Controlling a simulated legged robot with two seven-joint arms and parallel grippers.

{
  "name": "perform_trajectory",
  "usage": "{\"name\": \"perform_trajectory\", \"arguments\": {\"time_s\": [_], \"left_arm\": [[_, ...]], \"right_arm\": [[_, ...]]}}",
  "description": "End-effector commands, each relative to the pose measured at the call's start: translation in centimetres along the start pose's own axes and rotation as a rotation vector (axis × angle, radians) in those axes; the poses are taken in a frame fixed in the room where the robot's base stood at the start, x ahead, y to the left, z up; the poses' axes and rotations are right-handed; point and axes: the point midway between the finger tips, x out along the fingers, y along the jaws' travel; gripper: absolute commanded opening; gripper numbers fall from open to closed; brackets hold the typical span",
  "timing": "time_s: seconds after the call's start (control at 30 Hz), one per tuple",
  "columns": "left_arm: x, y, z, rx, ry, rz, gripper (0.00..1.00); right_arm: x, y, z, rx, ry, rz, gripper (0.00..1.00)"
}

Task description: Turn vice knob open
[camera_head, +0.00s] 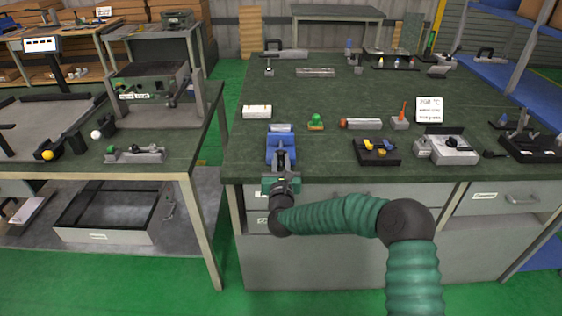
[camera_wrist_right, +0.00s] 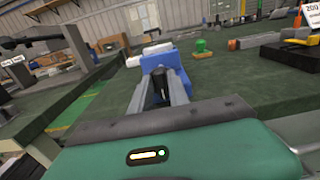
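The blue vice (camera_head: 281,138) stands at the front left edge of the green-topped workbench. It also shows in the right wrist view (camera_wrist_right: 180,66), straight ahead of my right gripper. A dark knob (camera_wrist_right: 160,84) sits on its near side. My right gripper (camera_head: 281,162) reaches the vice from the front edge of the bench. In the right wrist view its two grey fingers (camera_wrist_right: 162,88) are apart, one on each side of the dark knob. I cannot tell whether they press on it. My left gripper is not in view.
Right of the vice are a green knob piece (camera_head: 316,122), a grey-and-red cylinder (camera_head: 361,124) and a black tray (camera_head: 377,152). A white box (camera_head: 257,112) lies behind on the left. The bench middle is mostly clear. Another workbench (camera_head: 185,150) stands across a green floor gap.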

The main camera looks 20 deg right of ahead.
Motion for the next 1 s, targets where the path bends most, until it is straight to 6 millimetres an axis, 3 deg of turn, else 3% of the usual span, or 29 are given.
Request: {"name": "perform_trajectory", "arguments": {"time_s": [0.17,0.67,1.0], "left_arm": [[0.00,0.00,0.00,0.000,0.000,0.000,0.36],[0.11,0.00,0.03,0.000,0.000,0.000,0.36],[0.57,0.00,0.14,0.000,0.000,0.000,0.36]], "right_arm": [[-0.02,0.01,0.01,0.000,0.000,0.000,0.00],[-0.04,0.10,0.00,-0.038,0.000,0.001,0.00],[-0.05,0.39,-0.08,-0.251,-0.001,0.002,0.00]]}}
